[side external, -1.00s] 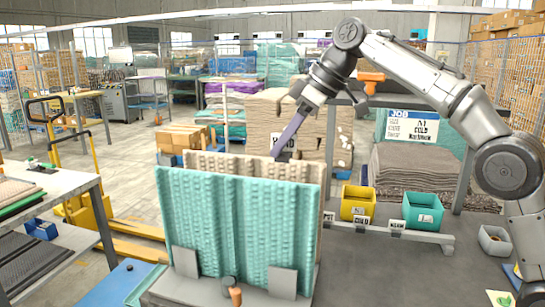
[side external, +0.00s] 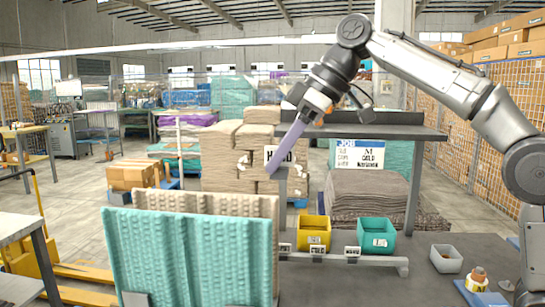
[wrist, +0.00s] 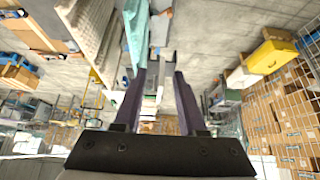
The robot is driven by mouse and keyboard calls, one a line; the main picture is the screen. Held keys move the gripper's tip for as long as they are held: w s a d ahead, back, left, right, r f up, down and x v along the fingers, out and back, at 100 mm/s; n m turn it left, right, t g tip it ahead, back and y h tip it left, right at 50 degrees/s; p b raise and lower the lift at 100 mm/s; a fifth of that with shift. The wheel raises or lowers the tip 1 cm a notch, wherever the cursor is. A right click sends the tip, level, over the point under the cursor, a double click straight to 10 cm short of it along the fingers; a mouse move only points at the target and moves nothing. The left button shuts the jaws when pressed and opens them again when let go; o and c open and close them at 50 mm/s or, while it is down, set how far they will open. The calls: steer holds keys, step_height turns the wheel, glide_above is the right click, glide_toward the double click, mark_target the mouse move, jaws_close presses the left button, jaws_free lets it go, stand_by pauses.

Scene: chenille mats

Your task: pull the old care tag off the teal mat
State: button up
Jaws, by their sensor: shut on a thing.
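The teal mat (side external: 190,255) stands upright in front of a beige mat (side external: 205,200) in the side view. Part of the teal mat shows at the top of the wrist view (wrist: 137,30). My gripper (side external: 270,172) slants down from the arm, its tip just above the mats' upper right corner, apart from them. In the wrist view its two purple fingers (wrist: 160,76) have a small pale piece between them. It seems to be the care tag (wrist: 159,94), but it is too small to read. My gripper is shut on it.
A grey bin (side external: 446,258) is further right. A rack with a job sign (side external: 360,160) stands behind.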

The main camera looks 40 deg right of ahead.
steer(key=shift+r, duration=2)
stand_by(0.6)
